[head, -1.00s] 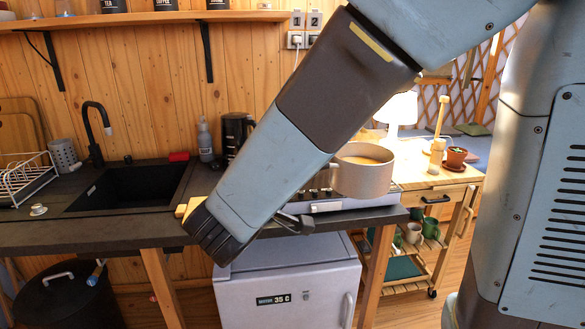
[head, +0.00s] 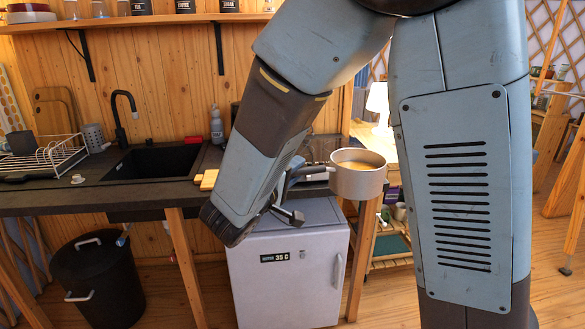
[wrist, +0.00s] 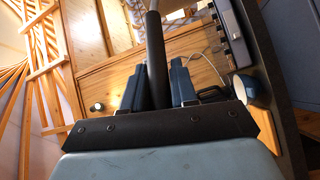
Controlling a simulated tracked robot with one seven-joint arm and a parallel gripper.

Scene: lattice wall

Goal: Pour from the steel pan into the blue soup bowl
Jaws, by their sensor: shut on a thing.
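The steel pan (head: 358,184) is a light grey pot with orange-brown liquid in it. In the head view it is held about level, in front of the counter's right end. My gripper (head: 298,176) is to its left, shut on the pan's handle. In the wrist view my gripper's blue fingers (wrist: 166,84) stand around a dark bar, the handle; the pan's body is not seen there. A round blue vessel (wrist: 252,90) shows at the right of the wrist view, perhaps the blue soup bowl; I cannot be sure. No blue bowl shows in the head view.
The dark counter (head: 95,195) holds a sink (head: 155,163), a dish rack (head: 45,158) and a bottle (head: 216,125). A small fridge (head: 285,270) and a black bin (head: 95,285) stand below. A lit lamp (head: 378,100) is behind the pan. Open floor lies at the right.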

